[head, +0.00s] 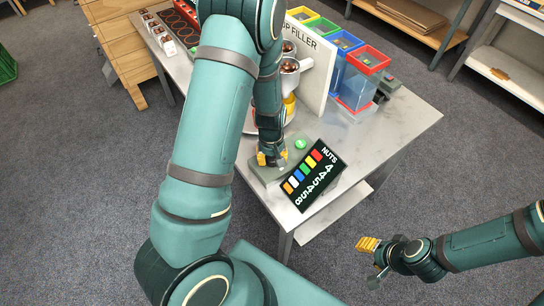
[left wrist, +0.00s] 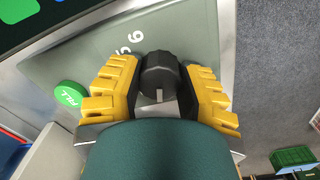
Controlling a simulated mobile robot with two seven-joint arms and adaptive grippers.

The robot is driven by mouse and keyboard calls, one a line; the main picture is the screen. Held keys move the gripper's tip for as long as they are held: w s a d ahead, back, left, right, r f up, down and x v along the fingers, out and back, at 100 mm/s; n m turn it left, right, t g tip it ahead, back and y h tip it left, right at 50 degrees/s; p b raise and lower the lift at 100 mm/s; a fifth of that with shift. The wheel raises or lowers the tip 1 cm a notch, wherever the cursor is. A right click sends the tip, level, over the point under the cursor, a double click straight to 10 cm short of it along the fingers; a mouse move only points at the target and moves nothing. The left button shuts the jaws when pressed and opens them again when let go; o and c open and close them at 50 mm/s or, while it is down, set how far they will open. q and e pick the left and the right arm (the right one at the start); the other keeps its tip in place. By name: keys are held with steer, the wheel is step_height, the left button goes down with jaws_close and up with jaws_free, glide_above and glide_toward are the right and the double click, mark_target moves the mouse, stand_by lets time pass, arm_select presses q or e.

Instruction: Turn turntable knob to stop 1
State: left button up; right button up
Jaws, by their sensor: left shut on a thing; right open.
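The turntable knob (left wrist: 159,77) is a dark round knob with a pale pointer mark, on a grey-green control panel (left wrist: 187,38) in the left wrist view. My left gripper (left wrist: 160,88) has its yellow fingers on both sides of the knob and is shut on it. In the head view my left gripper (head: 271,157) reaches down to the panel (head: 263,174) and hides the knob. The digits 6 and 5 show beside the knob; the other stop numbers are hidden. My right gripper (head: 371,258) is open and empty, off the table at the lower right.
A green FILL button (left wrist: 71,94) sits on the panel beside the gripper. A dark NUTS sign (head: 313,175) with coloured bars stands next to the panel. A white filler board (head: 311,62) and coloured bins (head: 362,80) stand behind. The table's right part (head: 405,125) is clear.

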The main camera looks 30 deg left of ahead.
mark_target(271, 158)
arm_select(q)
steer(key=shift+s+d+f, duration=0.1)
steer(key=shift+s, duration=0.15)
steer(key=o, duration=1.3)
steer(key=shift+c, duration=0.2)
steer(key=shift+w, duration=0.15)
steer(key=shift+r, duration=0.3)
step_height(271, 158, up, 12)
steer(key=shift+f, duration=0.2)
